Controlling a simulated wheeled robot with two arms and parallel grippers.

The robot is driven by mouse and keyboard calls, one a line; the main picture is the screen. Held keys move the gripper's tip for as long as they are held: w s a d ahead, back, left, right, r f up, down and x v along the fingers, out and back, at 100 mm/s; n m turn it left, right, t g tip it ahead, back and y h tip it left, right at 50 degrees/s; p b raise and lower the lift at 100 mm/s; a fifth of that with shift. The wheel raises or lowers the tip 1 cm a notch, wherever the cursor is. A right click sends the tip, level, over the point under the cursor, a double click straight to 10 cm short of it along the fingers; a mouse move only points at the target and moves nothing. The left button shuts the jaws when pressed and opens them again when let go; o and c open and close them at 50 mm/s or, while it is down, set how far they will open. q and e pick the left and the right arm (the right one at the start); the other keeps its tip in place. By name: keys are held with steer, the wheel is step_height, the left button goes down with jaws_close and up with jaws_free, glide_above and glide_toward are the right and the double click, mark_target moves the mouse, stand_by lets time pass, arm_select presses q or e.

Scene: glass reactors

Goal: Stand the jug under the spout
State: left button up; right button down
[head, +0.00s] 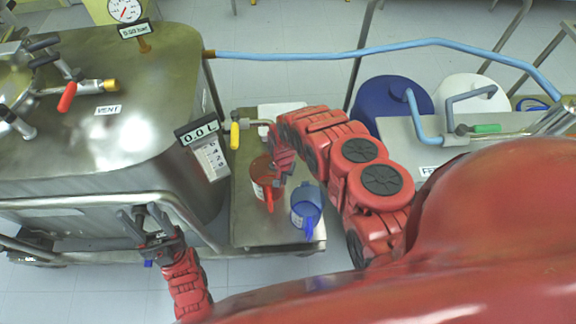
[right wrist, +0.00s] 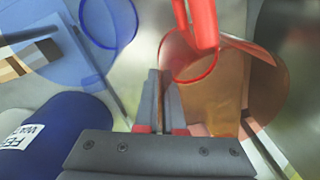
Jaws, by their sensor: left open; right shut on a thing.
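A see-through orange jug with a red handle (head: 262,171) is on or just above the metal shelf beside the tank. My right gripper (head: 281,170) is shut on its wall; in the right wrist view the fingers (right wrist: 160,98) close at the orange jug (right wrist: 222,92). The outlet pipe with a yellow handle (head: 235,136) comes from the tank's side, farther back than the jug; its spout end is partly hidden by my right arm. A blue jug (head: 306,206) stands at the near right of the shelf and shows in the right wrist view (right wrist: 45,35). My left gripper (head: 150,224) is open and empty.
The steel tank (head: 150,165) with a "0.0 L" display (head: 197,131) stands left of the shelf (head: 250,232). A blue drum (head: 375,96) and a white drum (head: 465,88) stand at the right back. A blue hose (head: 330,56) crosses behind.

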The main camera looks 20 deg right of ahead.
steer(key=w+d+f+b, duration=0.4)
steer(key=w+d+b, duration=0.1)
steer(key=b, duration=0.4)
steer(key=shift+w+f, duration=0.15)
steer(key=shift+w, duration=0.65)
steer(key=shift+f, duration=0.15)
steer(key=c, duration=1)
jaws_free()
steer(key=shift+c, duration=0.2)
step_height(320, 180, up, 12)
steer(key=p, duration=0.8)
